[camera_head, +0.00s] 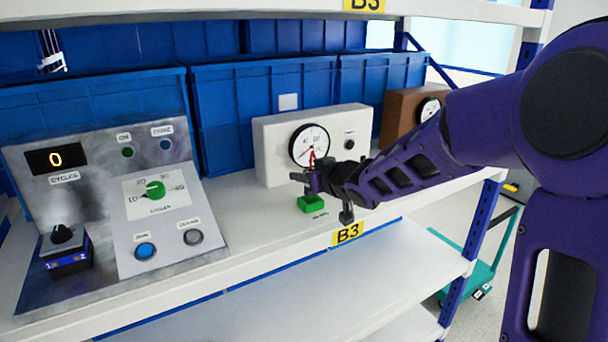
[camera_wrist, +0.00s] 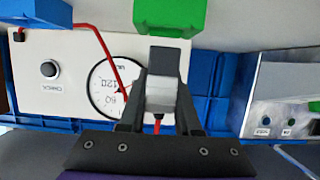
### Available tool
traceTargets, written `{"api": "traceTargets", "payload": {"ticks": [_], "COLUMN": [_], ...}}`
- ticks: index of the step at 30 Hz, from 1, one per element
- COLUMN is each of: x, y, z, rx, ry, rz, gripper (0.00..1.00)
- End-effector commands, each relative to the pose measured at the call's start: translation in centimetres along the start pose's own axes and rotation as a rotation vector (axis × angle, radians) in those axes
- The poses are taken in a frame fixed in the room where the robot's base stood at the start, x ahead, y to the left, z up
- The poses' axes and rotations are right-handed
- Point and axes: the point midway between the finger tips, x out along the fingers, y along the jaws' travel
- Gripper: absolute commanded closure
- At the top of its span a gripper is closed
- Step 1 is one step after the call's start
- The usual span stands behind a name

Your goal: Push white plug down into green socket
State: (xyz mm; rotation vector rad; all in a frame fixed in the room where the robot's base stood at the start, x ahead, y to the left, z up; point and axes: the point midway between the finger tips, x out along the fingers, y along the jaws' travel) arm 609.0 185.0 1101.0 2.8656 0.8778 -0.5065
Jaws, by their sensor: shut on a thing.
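The green socket (camera_head: 312,204) sits on the white shelf near its front edge, and it also shows at the top of the wrist view (camera_wrist: 170,14). My gripper (camera_head: 307,182) is just above it in the head view. In the wrist view my gripper (camera_wrist: 160,98) is shut on the white plug (camera_wrist: 160,93), whose pale body shows between the fingers. A dark grey block shows on the socket side of the plug. The plug appears apart from the socket in the wrist view. In the head view my gripper mostly hides the plug.
A red cable (camera_wrist: 107,45) runs near the plug. Behind stands a white box with a round gauge (camera_head: 310,145). A metal control panel (camera_head: 105,205) stands left, a brown gauge box (camera_head: 398,118) right. Blue bins (camera_head: 262,95) line the back.

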Motion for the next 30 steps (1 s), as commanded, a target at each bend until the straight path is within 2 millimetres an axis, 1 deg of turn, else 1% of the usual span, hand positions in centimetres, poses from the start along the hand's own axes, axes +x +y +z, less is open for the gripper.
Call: {"api": "traceTargets", "payload": {"ticks": [30], "x": [0.8], "y": [0.0], "z": [2.3], "rx": [0.0], "ry": [0.0], "rz": [0.001], "gripper": [1.0]}}
